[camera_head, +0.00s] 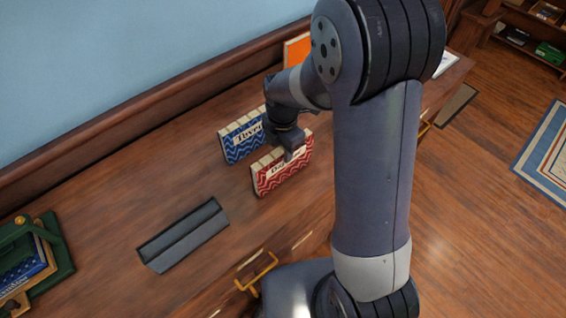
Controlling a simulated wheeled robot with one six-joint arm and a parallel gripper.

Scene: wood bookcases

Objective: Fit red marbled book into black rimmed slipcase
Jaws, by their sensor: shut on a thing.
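The red marbled book (272,181) has red wavy covers and a cream label. It stands on a long edge at the front middle of the wooden top, or just above it; I cannot tell which. My gripper (289,153) is above its upper right edge, shut on it; the fingertips are small and partly dark in this view. The black slipcase (183,236) lies to the left and nearer the front, dark grey with a long trough shape. It is apart from the book, and its inside is too dark to make out.
A blue wavy-patterned book (236,143) stands just behind the red one. An orange item (297,50) stands at the back by the wall. A green holder (58,262) with books is at the far left. The wooden top (120,205) is clear between holder and slipcase.

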